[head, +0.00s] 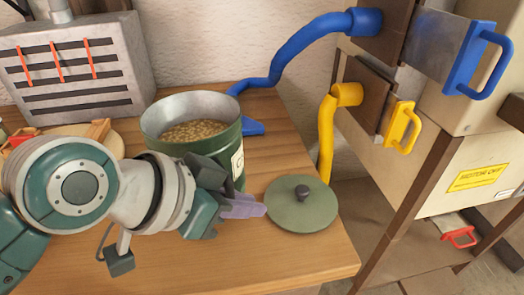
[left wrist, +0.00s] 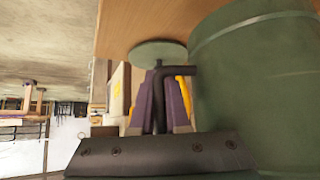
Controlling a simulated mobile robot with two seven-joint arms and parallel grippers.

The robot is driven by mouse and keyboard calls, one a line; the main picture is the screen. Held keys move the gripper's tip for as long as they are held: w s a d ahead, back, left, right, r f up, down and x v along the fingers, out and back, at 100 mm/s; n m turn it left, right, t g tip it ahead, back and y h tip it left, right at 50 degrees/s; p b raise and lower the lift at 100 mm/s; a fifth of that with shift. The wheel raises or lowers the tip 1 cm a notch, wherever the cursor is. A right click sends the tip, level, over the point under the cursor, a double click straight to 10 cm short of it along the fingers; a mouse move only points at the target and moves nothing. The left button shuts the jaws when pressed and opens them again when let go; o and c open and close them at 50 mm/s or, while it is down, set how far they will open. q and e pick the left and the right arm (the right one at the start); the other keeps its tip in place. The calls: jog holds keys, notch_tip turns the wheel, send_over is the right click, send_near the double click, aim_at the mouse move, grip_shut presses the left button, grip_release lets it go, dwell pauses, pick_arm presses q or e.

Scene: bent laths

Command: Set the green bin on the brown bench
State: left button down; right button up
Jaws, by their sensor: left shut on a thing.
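The green bin (head: 222,136) is a round open-topped can with a pale label, filled with tan grain. It stands upright at the bench's wooden top (head: 285,262); its foot is mostly hidden behind my arm, so I cannot tell whether it touches. My left gripper (head: 245,206) is at the bin's near side, its purple fingers shut on a dark bent handle. In the left wrist view the handle runs between the fingers (left wrist: 160,108) to the bin wall (left wrist: 255,85). My right gripper is not in view.
A round green lid (head: 290,212) with a dark knob lies right of the bin. A grey slotted box (head: 75,70) stands at the back left. Blue (head: 300,45) and yellow (head: 326,130) pipes run to a cabinet at the right. The bench's front right is clear.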

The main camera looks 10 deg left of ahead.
pick_arm(q)
jog(key=shift+f+b, duration=0.6)
jog(key=shift+f, duration=1.4)
jog(key=shift+f, duration=0.1)
jog(key=c, duration=0.9)
grip_release()
jog(key=shift+f, duration=0.1)
jog(key=shift+r, duration=0.35)
jog(key=p+v, duration=0.3)
jog(key=v, duration=0.9)
jog(key=s+a+n+g+y, duration=0.1)
jog(key=s+a+n+y, duration=0.1)
jog(key=s, duration=0.2)
jog(key=s+a+f+n+g+y, duration=0.1)
jog(key=s+a+n+y, duration=0.1)
jog(key=s, duration=0.3)
jog(key=s+a+n+g+y, duration=0.1)
jog(key=s+a+n, duration=0.1)
jog(key=s+a, duration=0.1)
jog(key=shift+s+a+f+y, duration=0.15)
jog(key=shift+s+a+y, duration=0.2)
jog(key=shift+s, duration=0.3)
